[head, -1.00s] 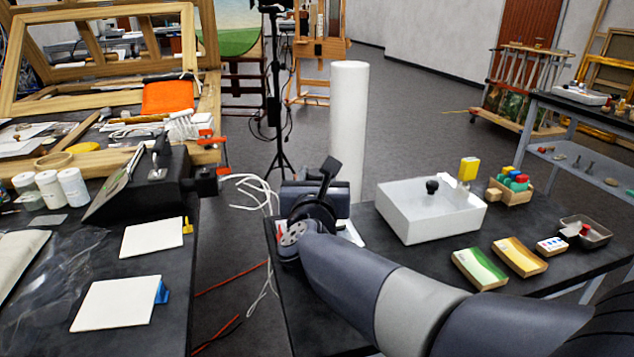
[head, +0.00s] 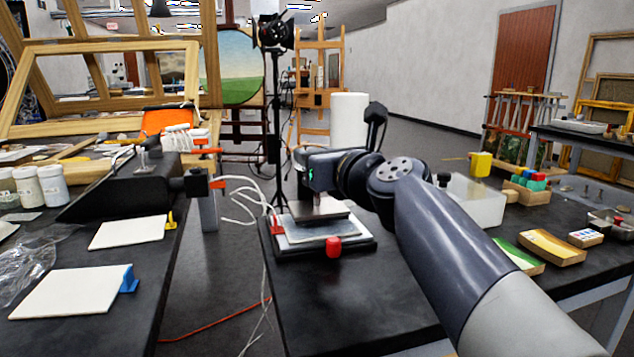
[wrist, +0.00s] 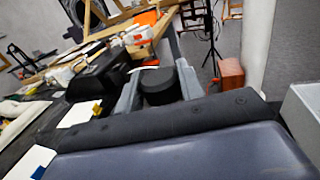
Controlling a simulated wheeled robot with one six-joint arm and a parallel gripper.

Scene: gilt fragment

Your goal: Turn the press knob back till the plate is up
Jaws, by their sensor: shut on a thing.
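My gripper (head: 302,170) is above the press, coming in from the right. In the wrist view the round black press knob (wrist: 160,86) sits between my two grey fingers, and they are shut on it. In the head view my gripper's body hides the knob.
A red knob-like part (head: 333,246) is at the press's front edge. The left table holds white panels (head: 75,292). A gap with cables separates the tables.

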